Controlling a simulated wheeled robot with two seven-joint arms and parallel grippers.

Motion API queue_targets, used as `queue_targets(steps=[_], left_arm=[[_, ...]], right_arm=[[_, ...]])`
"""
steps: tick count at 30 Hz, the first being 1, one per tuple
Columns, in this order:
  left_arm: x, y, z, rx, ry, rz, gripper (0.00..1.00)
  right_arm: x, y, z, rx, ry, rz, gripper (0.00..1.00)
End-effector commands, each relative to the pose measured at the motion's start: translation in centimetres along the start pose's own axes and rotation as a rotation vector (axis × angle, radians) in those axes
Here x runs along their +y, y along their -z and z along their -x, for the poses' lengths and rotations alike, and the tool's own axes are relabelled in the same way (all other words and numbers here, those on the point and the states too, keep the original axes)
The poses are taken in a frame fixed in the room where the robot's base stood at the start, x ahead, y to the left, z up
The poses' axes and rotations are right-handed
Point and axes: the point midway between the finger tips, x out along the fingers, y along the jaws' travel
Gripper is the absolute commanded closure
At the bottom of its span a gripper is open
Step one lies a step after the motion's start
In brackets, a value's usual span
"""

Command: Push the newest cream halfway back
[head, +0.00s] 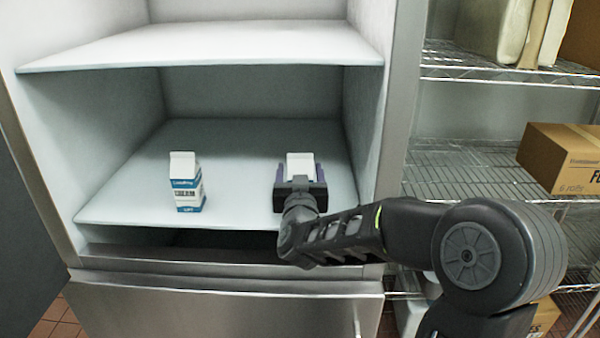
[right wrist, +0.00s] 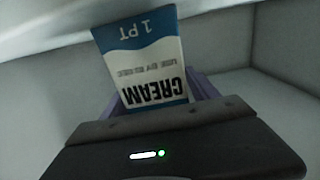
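One white and blue cream carton (head: 187,183) stands upright at the left of the middle shelf, near its front, with printed text facing out. A second carton (head: 301,165) stands at the right of the shelf. My right gripper (head: 300,174) is at that second carton, with purple fingers on both sides of it. The right wrist view shows this carton (right wrist: 146,60), labelled CREAM and 1 PT, between the fingers (right wrist: 160,95). I cannot tell whether the fingers press on it. The gripper hides its lower front in the head view. My left gripper is not in view.
The cartons stand on a white refrigerator shelf (head: 245,190) with another shelf (head: 210,45) above. The shelf is clear between and behind the cartons. A wire rack (head: 455,170) with cardboard boxes (head: 562,157) stands at the right.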

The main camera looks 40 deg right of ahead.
Motion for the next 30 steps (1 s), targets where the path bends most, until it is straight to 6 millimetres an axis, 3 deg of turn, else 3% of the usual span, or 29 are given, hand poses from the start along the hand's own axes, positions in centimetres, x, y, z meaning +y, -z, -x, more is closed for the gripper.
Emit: queue_targets(steps=[3,14,25,30], left_arm=[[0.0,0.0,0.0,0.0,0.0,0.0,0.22],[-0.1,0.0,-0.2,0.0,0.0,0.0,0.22],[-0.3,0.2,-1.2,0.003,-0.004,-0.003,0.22],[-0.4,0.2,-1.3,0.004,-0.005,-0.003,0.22]], right_arm=[[0.0,-0.1,0.0,-0.001,0.0,0.0,0.22],[0.0,-0.3,0.7,-0.005,0.0,0.0,0.22],[0.0,-0.2,6.2,-0.001,0.002,-0.002,0.22],[0.0,-0.1,7.7,-0.001,0.0,0.0,0.22]])
